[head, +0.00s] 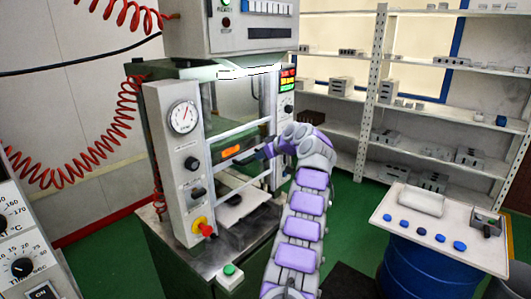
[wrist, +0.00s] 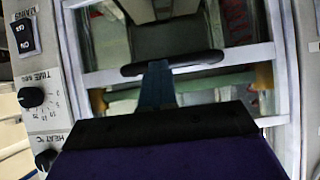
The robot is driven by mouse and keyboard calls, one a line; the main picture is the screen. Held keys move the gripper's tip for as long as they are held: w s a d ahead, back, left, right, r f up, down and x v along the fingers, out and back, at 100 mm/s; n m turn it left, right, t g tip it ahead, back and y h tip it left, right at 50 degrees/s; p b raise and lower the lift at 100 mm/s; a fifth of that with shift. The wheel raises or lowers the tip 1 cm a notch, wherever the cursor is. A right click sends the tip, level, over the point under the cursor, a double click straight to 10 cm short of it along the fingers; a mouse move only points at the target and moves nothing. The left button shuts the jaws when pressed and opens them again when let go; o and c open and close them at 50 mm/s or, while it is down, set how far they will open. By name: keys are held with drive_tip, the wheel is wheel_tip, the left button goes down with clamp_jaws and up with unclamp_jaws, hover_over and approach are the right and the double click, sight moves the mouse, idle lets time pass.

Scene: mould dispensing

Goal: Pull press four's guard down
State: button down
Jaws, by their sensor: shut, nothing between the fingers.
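Press four's guard (head: 238,131) is a clear panel with a pale frame and crossbars on the press front in the head view. In the wrist view the guard's pale crossbar (wrist: 245,54) runs across the upper part, with a dark bar handle (wrist: 195,61) on it. My gripper (head: 262,153) is in front of the guard in the head view. In the wrist view my gripper (wrist: 157,68) is shut, its blue fingers meeting the underside of the handle in the picture. Whether they touch it is unclear. Nothing shows between the fingers.
The press's left column carries a gauge (head: 183,116), knobs and a red-and-yellow knob (head: 205,229). A green button box (head: 230,275) sits at the front. A table (head: 456,257) with blue pieces stands at right, before metal shelves (head: 376,85). Red coiled hoses hang at left.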

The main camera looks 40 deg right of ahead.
wheel_tip(320, 180, down, 8)
drive_tip(key=a+b, duration=0.1)
drive_tip(key=b, duration=0.5)
drive_tip(key=shift+w+a, duration=0.25)
drive_tip(key=shift+a, duration=0.1)
drive_tip(key=shift+a+r, duration=0.1)
drive_tip(key=shift+a, duration=0.05)
